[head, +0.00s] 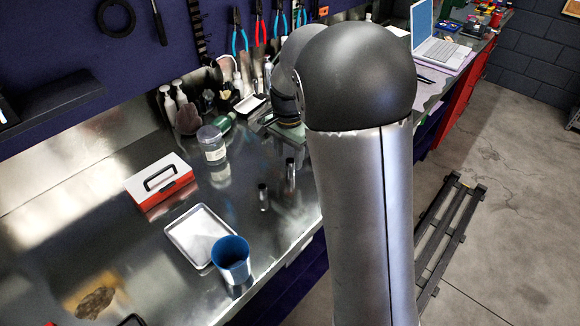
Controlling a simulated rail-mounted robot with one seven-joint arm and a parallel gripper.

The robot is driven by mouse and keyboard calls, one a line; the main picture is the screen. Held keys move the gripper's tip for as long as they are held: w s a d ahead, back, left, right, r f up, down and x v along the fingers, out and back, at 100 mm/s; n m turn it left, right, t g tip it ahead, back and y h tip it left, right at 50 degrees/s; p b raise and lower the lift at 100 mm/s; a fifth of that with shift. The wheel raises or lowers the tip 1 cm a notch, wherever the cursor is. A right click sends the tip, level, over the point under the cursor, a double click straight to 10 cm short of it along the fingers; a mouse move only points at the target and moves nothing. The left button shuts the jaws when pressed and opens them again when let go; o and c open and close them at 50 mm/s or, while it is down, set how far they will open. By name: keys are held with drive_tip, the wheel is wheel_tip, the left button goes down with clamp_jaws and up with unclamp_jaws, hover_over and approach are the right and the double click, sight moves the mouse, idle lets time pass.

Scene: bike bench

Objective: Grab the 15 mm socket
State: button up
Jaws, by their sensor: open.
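Two small metallic cylinders that look like sockets stand on the steel bench: a shorter one (264,197) and a taller, darker one (291,174) behind it to the right. They stand apart from each other. No size marking is readable, so I cannot tell which is the 15 mm socket. My arm fills the middle right of the head view, to the right of both cylinders, and hides part of the bench. My gripper is not in view.
On the bench (115,225) are a metal tray (192,236), a blue cup (232,262) by the front edge, a red and white box (160,182) and a clear jar (212,149). Bottles and tools crowd the back. Bare steel surrounds the cylinders.

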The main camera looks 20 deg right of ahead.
sight(290, 166)
drive_tip(key=f, duration=0.4)
drive_tip(key=shift+s+d+f, duration=0.1)
drive_tip(key=shift+s, duration=0.15)
clamp_jaws()
